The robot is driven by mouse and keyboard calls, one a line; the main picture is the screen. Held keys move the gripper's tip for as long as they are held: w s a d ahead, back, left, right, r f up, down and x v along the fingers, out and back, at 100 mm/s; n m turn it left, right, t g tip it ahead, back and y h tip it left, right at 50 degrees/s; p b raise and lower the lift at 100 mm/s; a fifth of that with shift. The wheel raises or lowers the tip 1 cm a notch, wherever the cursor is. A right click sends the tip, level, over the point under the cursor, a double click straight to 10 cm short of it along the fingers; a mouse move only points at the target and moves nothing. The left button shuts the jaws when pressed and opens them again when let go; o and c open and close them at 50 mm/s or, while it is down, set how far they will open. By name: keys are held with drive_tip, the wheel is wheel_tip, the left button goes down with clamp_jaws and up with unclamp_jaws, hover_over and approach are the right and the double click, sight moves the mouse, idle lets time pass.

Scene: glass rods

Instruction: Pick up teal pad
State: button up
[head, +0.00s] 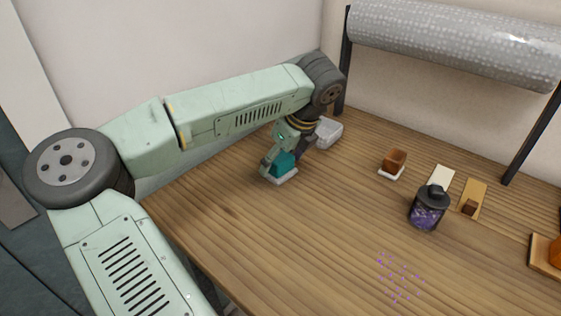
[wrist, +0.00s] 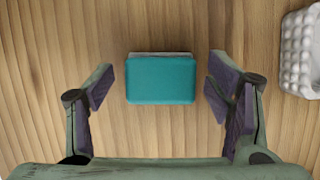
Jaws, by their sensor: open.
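The teal pad (head: 284,163) rests on a pale, light-coloured base (head: 285,179) on the wooden table. In the wrist view the teal pad (wrist: 160,80) is a rounded rectangle, and a thin strip of the pale base shows along its far edge. My gripper (wrist: 160,86) is open, with one finger on each side of the pad and a clear gap to it on both sides. In the head view my gripper (head: 284,160) is lowered at the pad and partly hides it.
A pale bumpy tray (head: 328,132) stands right of the pad; it also shows in the wrist view (wrist: 302,52). Farther right are a brown block (head: 396,159) on a white base and a dark-lidded purple jar (head: 428,211). Purple specks (head: 400,277) lie on the table. The front left is clear.

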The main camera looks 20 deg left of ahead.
drive_tip(key=shift+f, duration=0.15)
drive_tip(key=c, duration=1.3)
drive_tip(key=shift+a+r, duration=0.1)
drive_tip(key=shift+r, duration=0.1)
